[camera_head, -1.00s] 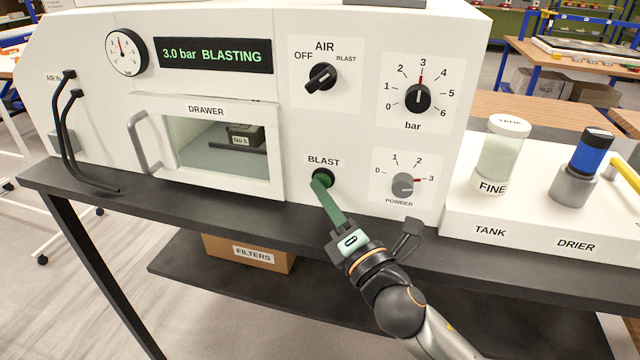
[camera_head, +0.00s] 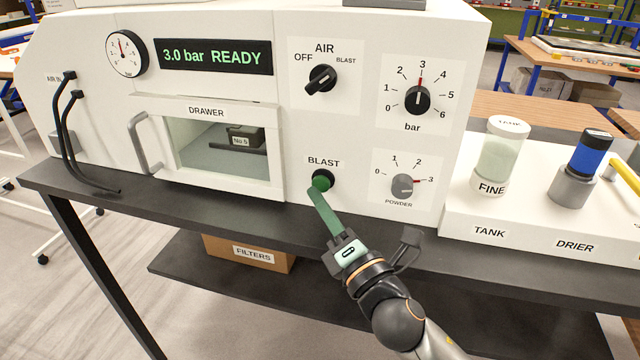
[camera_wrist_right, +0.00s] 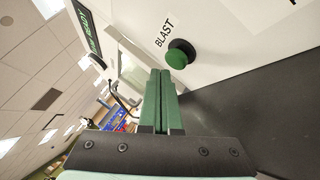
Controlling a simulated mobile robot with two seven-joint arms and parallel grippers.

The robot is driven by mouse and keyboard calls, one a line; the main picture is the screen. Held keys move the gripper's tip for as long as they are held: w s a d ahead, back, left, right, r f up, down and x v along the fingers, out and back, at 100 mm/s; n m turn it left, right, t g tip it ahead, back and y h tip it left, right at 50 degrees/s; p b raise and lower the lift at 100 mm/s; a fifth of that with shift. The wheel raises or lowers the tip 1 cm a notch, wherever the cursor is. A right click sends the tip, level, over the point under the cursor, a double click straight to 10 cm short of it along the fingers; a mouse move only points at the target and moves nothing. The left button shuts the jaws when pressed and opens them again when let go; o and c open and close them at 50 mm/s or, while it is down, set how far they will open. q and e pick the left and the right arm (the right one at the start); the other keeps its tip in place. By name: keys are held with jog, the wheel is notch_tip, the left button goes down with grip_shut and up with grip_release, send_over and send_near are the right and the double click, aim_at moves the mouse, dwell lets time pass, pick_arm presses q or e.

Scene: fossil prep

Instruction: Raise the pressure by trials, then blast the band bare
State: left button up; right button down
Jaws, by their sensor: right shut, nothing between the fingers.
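The white blasting cabinet has a display (camera_head: 213,56) reading "3.0 bar READY". The green BLAST button (camera_head: 321,181) is uncovered; it also shows in the right wrist view (camera_wrist_right: 178,56). My right gripper (camera_head: 314,196) is shut and empty, its fingertips just below and in front of the button, apart from it in the wrist view. The bar knob (camera_head: 417,98) points at 3. The POWDER knob (camera_head: 403,186) points at 3. Behind the drawer window sits a dark block labelled "No 5" (camera_head: 244,138). No band can be made out. My left gripper is not in view.
A round gauge (camera_head: 126,53) is at the upper left, and black hoses (camera_head: 68,135) hang below it. The drawer handle (camera_head: 145,142) sticks out. The FINE tank (camera_head: 499,158) and the drier (camera_head: 580,170) stand at right. A FILTERS box (camera_head: 250,254) is on the shelf below.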

jog(key=shift+s+a+p, duration=0.1)
jog(key=shift+s+a, duration=0.15)
jog(key=shift+s, duration=0.55)
jog(key=shift+s+a+p, duration=0.1)
jog(key=shift+s+a, duration=0.2)
jog(key=shift+s, duration=0.5)
jog(key=shift+s+a+p, duration=0.1)
jog(key=shift+s+a, duration=0.15)
jog(key=shift+s, duration=0.55)
